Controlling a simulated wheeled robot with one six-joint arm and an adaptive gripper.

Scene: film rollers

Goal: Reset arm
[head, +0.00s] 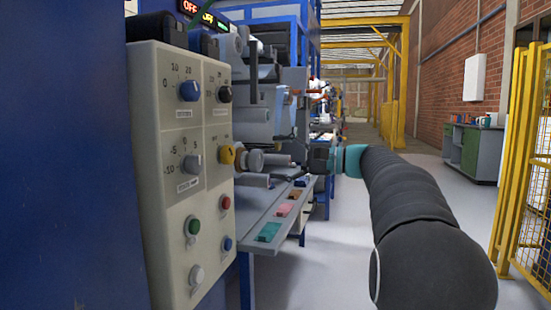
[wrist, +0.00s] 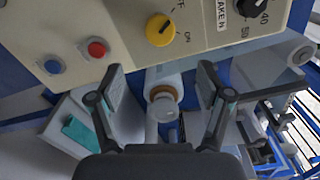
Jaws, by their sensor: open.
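My gripper (wrist: 160,74) is open in the wrist view, its two dark fingers spread apart with nothing held between them. Beyond the gap lies a pale roller end (wrist: 162,110) with a brown ring; I cannot tell how far off it is. The yellow knob (wrist: 160,30) on the control panel (wrist: 120,25) is above the gap, apart from the fingers. In the head view my dark arm reaches from the lower right to the middle, past a teal joint. My gripper is small there, near the rollers right of the panel, and its fingers are hard to make out.
The panel (head: 153,110) also carries blue, black and grey knobs and several buttons. A shelf (head: 262,222) with coloured blocks juts out below the rollers. A yellow mesh fence (head: 529,170) stands at right, with a green-grey cabinet (head: 472,152) behind. The aisle floor (head: 425,170) is clear.

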